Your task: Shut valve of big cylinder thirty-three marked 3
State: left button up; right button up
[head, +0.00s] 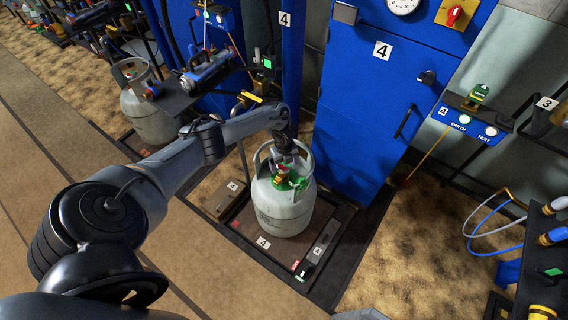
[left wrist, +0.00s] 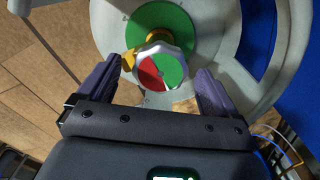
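A light grey gas cylinder (head: 283,212) stands upright on a dark scale platform (head: 245,224) with a 4 label at its front. My left gripper (head: 284,158) is over its top, inside the collar, near the green valve area. In the left wrist view the round valve knob (left wrist: 160,73), with a red and green face, sits between the fingers of my left gripper (left wrist: 158,68). The fingers are open, with a visible gap on each side of the knob. A yellow fitting (left wrist: 129,61) is left of the knob. My right gripper is not in view.
A blue cabinet (head: 375,110) marked 4 stands behind the cylinder. Another grey cylinder (head: 148,112) stands at the left. Hoses (head: 492,228) hang at the right. The floor at the left is clear.

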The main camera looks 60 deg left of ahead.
aim_at(283, 165)
pick_arm(q)
jog(key=shift+r+p, duration=0.4)
jog(key=shift+r, duration=0.25)
notch_tip(283, 165, up, 10)
jog(key=p, duration=0.4)
jog(key=shift+f, duration=0.2)
jog(key=shift+s+f, duration=0.1)
jog(key=shift+f, duration=0.05)
